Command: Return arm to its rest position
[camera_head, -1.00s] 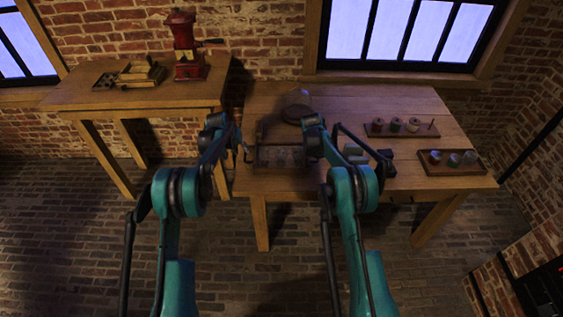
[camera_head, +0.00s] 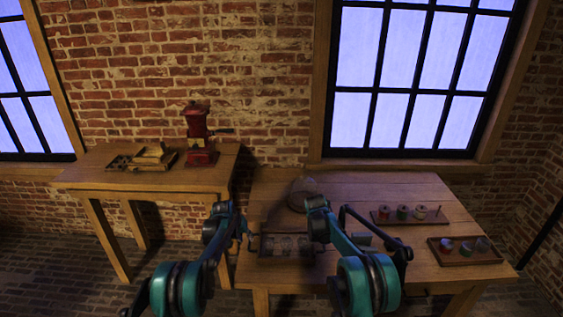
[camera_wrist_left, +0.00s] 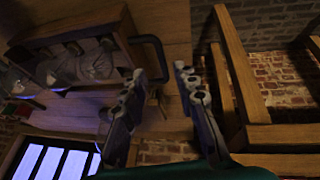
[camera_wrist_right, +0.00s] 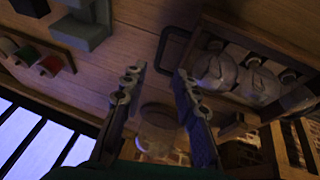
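My left gripper (camera_head: 246,238) is at the left end of a wooden crate (camera_head: 262,254) on the workbench. In the left wrist view my left gripper (camera_wrist_left: 160,85) has its fingers apart with nothing between them, beside the crate and its dark handle (camera_wrist_left: 150,45). My right gripper (camera_wrist_right: 158,82) has its fingers apart and is empty in the right wrist view; in the head view my own arm hides it. Glass jars sit in the crate; they show in the left wrist view (camera_wrist_left: 88,62) and the right wrist view (camera_wrist_right: 217,75).
A round glass vessel (camera_head: 301,196) stands behind the crate. Two wooden racks, a rear one (camera_head: 385,221) and a front one (camera_head: 470,260), hold small spools or jars at right. A red grinder (camera_head: 199,135) stands on the left table (camera_head: 100,178).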

